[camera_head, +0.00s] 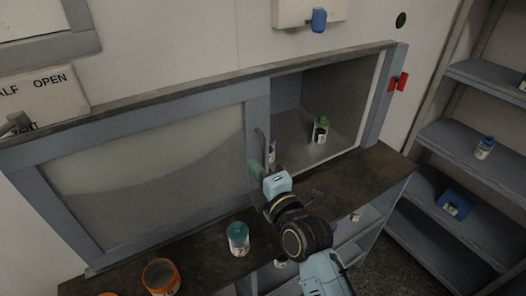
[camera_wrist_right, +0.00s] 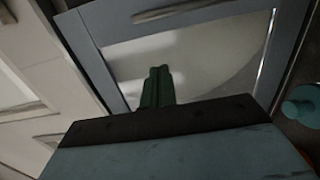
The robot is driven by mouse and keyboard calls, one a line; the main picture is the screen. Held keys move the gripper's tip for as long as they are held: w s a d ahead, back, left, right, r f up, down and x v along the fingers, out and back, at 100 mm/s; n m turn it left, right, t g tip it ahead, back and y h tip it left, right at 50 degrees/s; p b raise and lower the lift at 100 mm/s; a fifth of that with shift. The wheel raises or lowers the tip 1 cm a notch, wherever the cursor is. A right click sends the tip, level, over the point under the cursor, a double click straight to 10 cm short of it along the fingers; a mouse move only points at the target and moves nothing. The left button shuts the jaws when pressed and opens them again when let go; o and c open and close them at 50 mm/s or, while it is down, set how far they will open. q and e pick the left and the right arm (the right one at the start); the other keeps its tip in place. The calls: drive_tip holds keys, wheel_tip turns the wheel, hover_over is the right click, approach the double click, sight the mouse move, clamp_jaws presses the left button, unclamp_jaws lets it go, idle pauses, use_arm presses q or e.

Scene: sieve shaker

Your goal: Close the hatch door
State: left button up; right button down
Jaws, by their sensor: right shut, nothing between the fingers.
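The hatch door (camera_head: 150,175) is a blue-grey frame with a pale, cloudy pane. It covers the left part of the wall hatch, and the right part is an open compartment (camera_head: 340,95). A thin upright handle (camera_head: 261,147) stands on the door's right frame, beside the opening. My right gripper (camera_head: 257,168) is shut and empty, close to the lower end of the handle; I cannot tell whether it touches. The right wrist view shows its green fingers (camera_wrist_right: 157,87) together in front of the door pane (camera_wrist_right: 215,65), with the handle (camera_wrist_right: 185,11) beyond. My left gripper is out of view.
Bottles (camera_head: 321,130) stand inside the compartment. A teal-capped jar (camera_head: 238,238) and an orange container (camera_head: 161,277) stand on the dark ledge (camera_head: 210,262) below. A red latch (camera_head: 398,82) is on the right frame. Blue shelves (camera_head: 470,150) stand at the right.

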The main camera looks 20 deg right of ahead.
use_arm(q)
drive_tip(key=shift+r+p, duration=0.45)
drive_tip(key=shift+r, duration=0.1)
use_arm(e)
drive_tip(key=w+d, duration=0.2)
drive_tip(key=w, duration=0.1)
drive_tip(key=w+d, duration=0.1)
drive_tip(key=w, duration=0.1)
